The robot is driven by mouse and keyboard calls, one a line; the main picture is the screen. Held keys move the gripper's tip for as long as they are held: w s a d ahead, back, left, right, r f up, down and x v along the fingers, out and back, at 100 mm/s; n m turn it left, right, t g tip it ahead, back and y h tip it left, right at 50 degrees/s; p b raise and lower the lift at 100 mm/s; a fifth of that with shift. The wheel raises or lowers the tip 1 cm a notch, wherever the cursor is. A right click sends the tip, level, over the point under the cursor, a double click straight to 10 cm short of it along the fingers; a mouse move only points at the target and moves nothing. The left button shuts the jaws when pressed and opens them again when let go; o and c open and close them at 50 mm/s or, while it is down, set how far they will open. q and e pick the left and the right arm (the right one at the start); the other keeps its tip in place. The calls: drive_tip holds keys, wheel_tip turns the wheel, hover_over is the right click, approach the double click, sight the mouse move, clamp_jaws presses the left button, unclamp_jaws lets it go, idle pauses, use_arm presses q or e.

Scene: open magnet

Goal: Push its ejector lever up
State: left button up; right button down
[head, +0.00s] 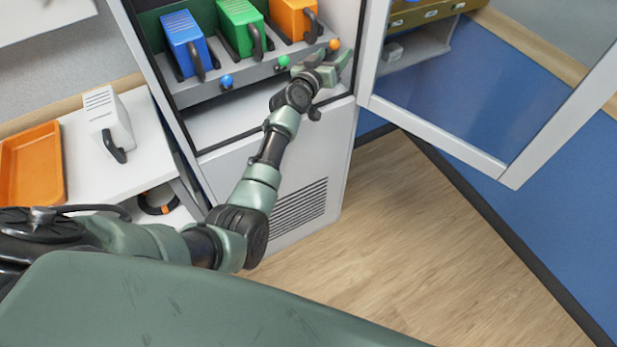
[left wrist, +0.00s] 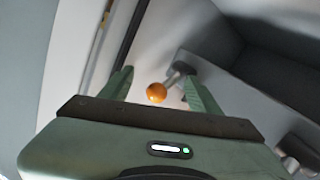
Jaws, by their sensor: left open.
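Three box modules stand in a row in the open cabinet: blue (head: 186,42), green (head: 237,26) and orange (head: 292,18), each with a dark handle. Below each is a lever with a ball knob: a blue knob (head: 226,81), a green knob (head: 283,61) and an orange knob (head: 334,44). My left gripper (head: 336,66) is open just below the orange knob. In the left wrist view the orange knob (left wrist: 156,93) appears between the two spread fingers (left wrist: 160,88), with its grey stem running up right. I cannot tell whether a finger touches it. My right gripper is not seen.
The glass cabinet door (head: 480,90) stands open on the right. On the left, a white counter holds an orange tray (head: 32,165) and a white module (head: 108,122). Wooden floor (head: 385,240) is clear in front of the cabinet.

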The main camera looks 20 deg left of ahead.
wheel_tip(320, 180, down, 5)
drive_tip(key=b, duration=0.4)
use_arm(q)
drive_tip(key=s+m+t+p, duration=0.1)
drive_tip(key=s, duration=0.8)
drive_tip(key=s+d+f+m+g+p, duration=0.1)
drive_tip(key=s+f+g, duration=0.2)
drive_tip(key=f, duration=0.9)
drive_tip(key=s+f+m+g+h+p, duration=0.1)
drive_tip(key=s+f+g, duration=0.3)
drive_tip(key=s+f, duration=0.4)
wheel_tip(320, 180, down, 5)
drive_tip(key=shift+s+d+r, duration=0.1)
drive_tip(key=shift+s+d, duration=0.1)
drive_tip(key=shift+d, duration=0.2)
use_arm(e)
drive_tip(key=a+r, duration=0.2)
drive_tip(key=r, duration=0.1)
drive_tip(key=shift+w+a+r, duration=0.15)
